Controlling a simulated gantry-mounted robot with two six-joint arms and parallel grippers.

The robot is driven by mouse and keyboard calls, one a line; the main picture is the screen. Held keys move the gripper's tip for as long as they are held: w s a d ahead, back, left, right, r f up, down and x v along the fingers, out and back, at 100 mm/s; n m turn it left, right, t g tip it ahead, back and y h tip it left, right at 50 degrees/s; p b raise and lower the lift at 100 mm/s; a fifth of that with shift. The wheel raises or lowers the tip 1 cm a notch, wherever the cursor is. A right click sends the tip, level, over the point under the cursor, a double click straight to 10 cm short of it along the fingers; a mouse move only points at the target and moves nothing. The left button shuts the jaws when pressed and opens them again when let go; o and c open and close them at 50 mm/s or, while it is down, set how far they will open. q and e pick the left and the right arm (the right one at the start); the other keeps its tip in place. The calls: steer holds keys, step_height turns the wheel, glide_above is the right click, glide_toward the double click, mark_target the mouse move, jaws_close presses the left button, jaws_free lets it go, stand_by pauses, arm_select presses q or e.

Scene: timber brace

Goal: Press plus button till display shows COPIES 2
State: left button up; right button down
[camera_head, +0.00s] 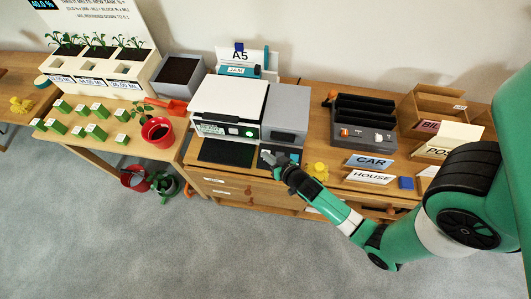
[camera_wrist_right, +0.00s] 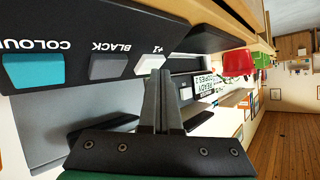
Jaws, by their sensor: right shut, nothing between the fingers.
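The copier (camera_head: 230,98) stands on the wooden desk, with a small display (camera_head: 212,128) on its front. In the right wrist view the display (camera_wrist_right: 210,84) appears upside down and seems to read READY and COPIES 2. The white button marked +1 (camera_wrist_right: 150,64) sits on a dark panel beside a grey BLACK button (camera_wrist_right: 109,67) and a teal COLOUR button (camera_wrist_right: 35,71). My right gripper (camera_head: 266,156) is shut and empty, its fingertips (camera_wrist_right: 160,73) right by the +1 button. I cannot tell if they touch it. My left gripper is not in view.
A black slotted holder (camera_head: 362,122) stands right of the copier, with CAR (camera_head: 369,162) and HOUSE (camera_head: 371,177) signs in front. A yellow duck (camera_head: 318,170) is near my right gripper. A red pot (camera_head: 157,131) with a plant stands to the left.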

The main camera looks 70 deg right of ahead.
steer(key=shift+a+r, duration=0.3)
steer(key=shift+r, duration=0.25)
steer(key=shift+s+a+r+p, duration=0.1)
steer(key=shift+a+r+p, duration=0.3)
steer(key=shift+r, duration=0.3)
steer(key=shift+s+a+r+p, duration=0.1)
steer(key=shift+a+r+p, duration=0.25)
steer(key=shift+r, duration=0.4)
steer(key=shift+s+a+r+p, duration=0.1)
steer(key=shift+a+r+p, duration=0.15)
steer(key=shift+a+r, duration=0.35)
steer(key=shift+w+d+r, duration=0.1)
steer(key=shift+d+r, duration=0.05)
